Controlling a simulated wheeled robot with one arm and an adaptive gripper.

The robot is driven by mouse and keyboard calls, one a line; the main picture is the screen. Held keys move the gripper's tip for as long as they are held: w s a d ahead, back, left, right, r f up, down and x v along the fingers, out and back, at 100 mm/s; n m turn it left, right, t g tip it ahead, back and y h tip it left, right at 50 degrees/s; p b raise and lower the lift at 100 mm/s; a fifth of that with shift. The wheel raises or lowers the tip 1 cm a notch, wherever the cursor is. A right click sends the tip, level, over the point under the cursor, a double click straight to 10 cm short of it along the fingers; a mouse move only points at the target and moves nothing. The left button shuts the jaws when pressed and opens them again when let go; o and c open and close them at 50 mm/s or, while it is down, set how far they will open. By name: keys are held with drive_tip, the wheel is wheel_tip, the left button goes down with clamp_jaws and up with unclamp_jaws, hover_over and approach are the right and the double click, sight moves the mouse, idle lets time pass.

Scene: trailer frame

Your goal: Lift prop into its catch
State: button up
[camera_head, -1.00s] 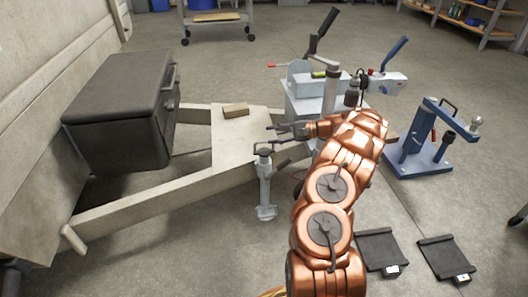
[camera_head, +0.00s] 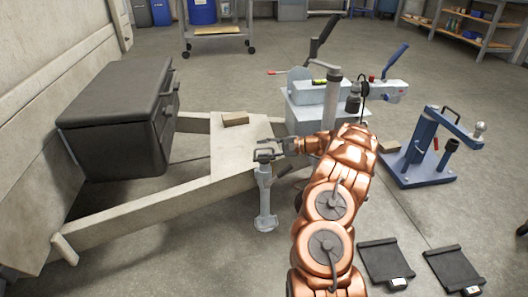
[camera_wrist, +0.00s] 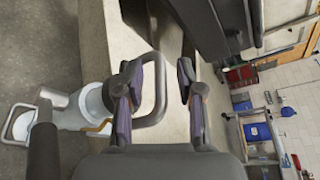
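The prop (camera_head: 265,202) is a pale grey upright post with a round foot, beside the near rail of the trailer frame (camera_head: 150,211). Its top carries a crank or loop handle. My gripper (camera_head: 268,146) is at the prop's top, its fingers pointing left. In the wrist view my gripper (camera_wrist: 158,95) is open. A metal loop handle (camera_wrist: 161,88) shows between the fingers, nearer the left one; I cannot tell whether they touch. The prop's pale body (camera_wrist: 75,112) lies left of it in that view. I cannot make out the catch.
The coupling head (camera_head: 345,92) with levers stands behind my arm. A blue ball stand (camera_head: 425,160) and two dark mats (camera_head: 385,262) (camera_head: 452,268) lie right.

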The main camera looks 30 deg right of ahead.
drive_tip(key=shift+w+a, duration=0.15)
clamp_jaws()
drive_tip(key=shift+r, duration=0.15)
idle(0.5)
